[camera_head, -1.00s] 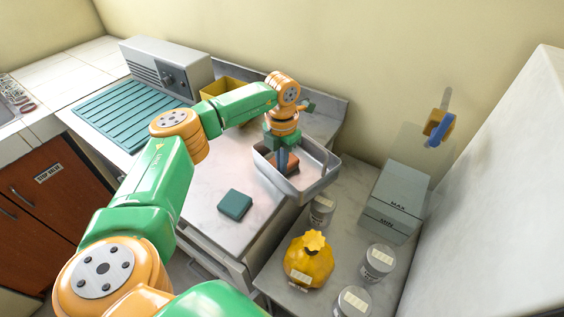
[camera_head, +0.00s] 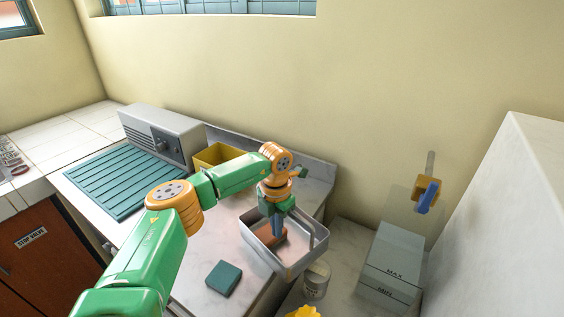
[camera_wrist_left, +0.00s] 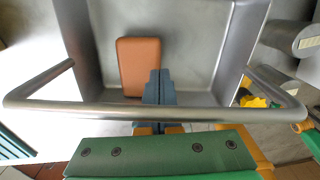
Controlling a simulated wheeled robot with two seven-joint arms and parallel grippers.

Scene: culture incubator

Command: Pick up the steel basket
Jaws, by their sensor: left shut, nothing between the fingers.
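The steel basket (camera_head: 286,264) is an open grey metal tray near the right end of the worktop. An orange-brown block (camera_head: 269,237) lies inside it, and it also shows in the left wrist view (camera_wrist_left: 139,62). My left gripper (camera_head: 279,235) points down into the basket, its blue fingers shut together and empty. In the left wrist view, the basket's round bar handle (camera_wrist_left: 90,109) runs across the picture at the fingers (camera_wrist_left: 158,75), whose tips lie beside the block. I cannot tell whether the fingers touch the bar.
A teal block (camera_head: 223,278) lies on the worktop left of the basket. A yellow bin (camera_head: 213,156), a grey machine (camera_head: 160,134) and a teal ribbed mat (camera_head: 120,183) are behind-left. A jar (camera_head: 316,281) and a grey box (camera_head: 391,267) stand close on the right.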

